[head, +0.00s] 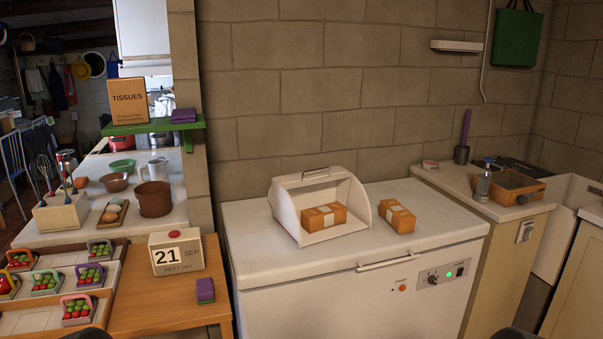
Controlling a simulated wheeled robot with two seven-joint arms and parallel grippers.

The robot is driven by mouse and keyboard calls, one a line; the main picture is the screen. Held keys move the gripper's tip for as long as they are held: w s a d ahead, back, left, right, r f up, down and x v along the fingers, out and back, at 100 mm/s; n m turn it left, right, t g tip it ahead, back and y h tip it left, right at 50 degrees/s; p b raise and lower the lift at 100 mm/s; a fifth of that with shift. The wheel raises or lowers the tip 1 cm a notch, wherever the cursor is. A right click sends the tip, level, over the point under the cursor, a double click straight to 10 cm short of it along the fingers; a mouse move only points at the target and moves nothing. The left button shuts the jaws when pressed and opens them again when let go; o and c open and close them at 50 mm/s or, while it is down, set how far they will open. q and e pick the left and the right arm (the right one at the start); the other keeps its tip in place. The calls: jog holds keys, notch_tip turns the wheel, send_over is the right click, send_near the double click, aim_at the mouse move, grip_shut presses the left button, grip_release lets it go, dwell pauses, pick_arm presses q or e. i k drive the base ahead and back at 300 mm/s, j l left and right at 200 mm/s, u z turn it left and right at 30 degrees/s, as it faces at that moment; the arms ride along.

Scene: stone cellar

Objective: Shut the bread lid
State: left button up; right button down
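A white bread bin (285,215) stands on top of the white chest freezer. Its lid (318,172) is up, with a dark handle on its upper part, and the front of the bin is open. An orange packet with a pale label (323,217) sits in the open front of the bin. Neither of my grippers can be made out. Only small dark shapes cut the bottom edge of the head view at left and right, too little to tell which part of me they are.
A second orange packet (397,216) stands on the freezer (440,211), right of the bin. The freezer top is otherwise clear. A wooden table (150,310) with a calendar box (175,252) is at left. A counter (450,182) with a bottle (483,186) is at right.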

aim_at(344, 180)
jog(key=l+u, duration=0.1)
jog(key=u, duration=0.3)
jog(key=i+l+u, duration=0.1)
jog(key=u, duration=0.3)
jog(key=l+u, duration=0.2)
jog(key=u, duration=0.15)
jog(key=l+u, duration=0.1)
jog(key=u, duration=0.3)
jog(key=l+u, duration=0.15)
jog(key=l, duration=0.3)
jog(key=k+l+u, duration=0.15)
jog(key=l, duration=0.25)
jog(key=l+u, duration=0.15)
jog(key=l, duration=0.3)
jog(key=k+l+u, duration=0.15)
jog(key=l, duration=0.25)
jog(key=k+l+u, duration=0.15)
jog(key=l, duration=0.2)
jog(key=k+l, duration=0.1)
jog(key=l, duration=0.15)
jog(key=k+l, duration=0.1)
jog(key=l, duration=0.1)
